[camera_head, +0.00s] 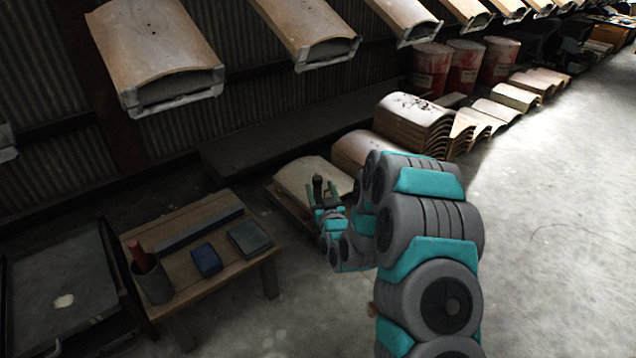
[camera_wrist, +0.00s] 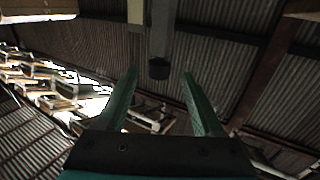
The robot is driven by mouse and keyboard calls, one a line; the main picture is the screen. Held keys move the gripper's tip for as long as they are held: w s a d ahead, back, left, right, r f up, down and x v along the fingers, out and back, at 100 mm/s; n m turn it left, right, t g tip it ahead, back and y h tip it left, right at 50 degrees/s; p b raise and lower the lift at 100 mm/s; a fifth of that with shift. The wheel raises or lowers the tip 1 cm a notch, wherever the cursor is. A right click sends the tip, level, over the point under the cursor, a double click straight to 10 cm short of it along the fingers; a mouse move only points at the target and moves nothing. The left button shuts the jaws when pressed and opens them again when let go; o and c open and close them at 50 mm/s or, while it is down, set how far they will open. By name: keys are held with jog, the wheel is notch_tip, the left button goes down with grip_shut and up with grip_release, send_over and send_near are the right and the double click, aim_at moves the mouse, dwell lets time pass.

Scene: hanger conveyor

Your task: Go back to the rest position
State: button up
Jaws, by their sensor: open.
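My gripper (camera_head: 322,196) is at the end of my grey and teal arm, in front of the stacked curved panels in the head view. In the wrist view its two green fingers (camera_wrist: 160,78) stand wide apart. A dark round-ended piece (camera_wrist: 159,69) on a grey bar shows between the fingertips there. I cannot tell how far beyond them it is, and no contact with the fingers shows.
A wooden table (camera_head: 215,218) at the left holds a grey cup (camera_head: 152,282) with a red stick, a blue block (camera_head: 207,260), a grey block (camera_head: 249,238) and a dark bar (camera_head: 199,230). Curved panels (camera_head: 160,50) hang overhead. Red drums (camera_head: 431,68) stand behind. The right floor is clear.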

jog(key=shift+s+r, duration=0.1)
jog(key=shift+s, duration=0.05)
dwell(0.3)
jog(key=s+d+r+g+h+p, duration=0.1)
jog(key=s+r+g, duration=0.5)
jog(key=s, duration=1.2)
jog(key=s+d+r+m+g+p, duration=0.1)
jog(key=s+d+r+g+p, duration=0.3)
jog(key=s+r, duration=0.5)
jog(key=s+d+r+g+h+p, duration=0.1)
jog(key=s+d+r+g+p, duration=0.2)
jog(key=s, duration=2.4)
notch_tip(320, 180, up, 5)
jog(key=g+p, duration=0.2)
jog(key=g, duration=0.4)
jog(key=shift+s+f+m+g+h, duration=0.2)
jog(key=shift+m+g+h, duration=0.1)
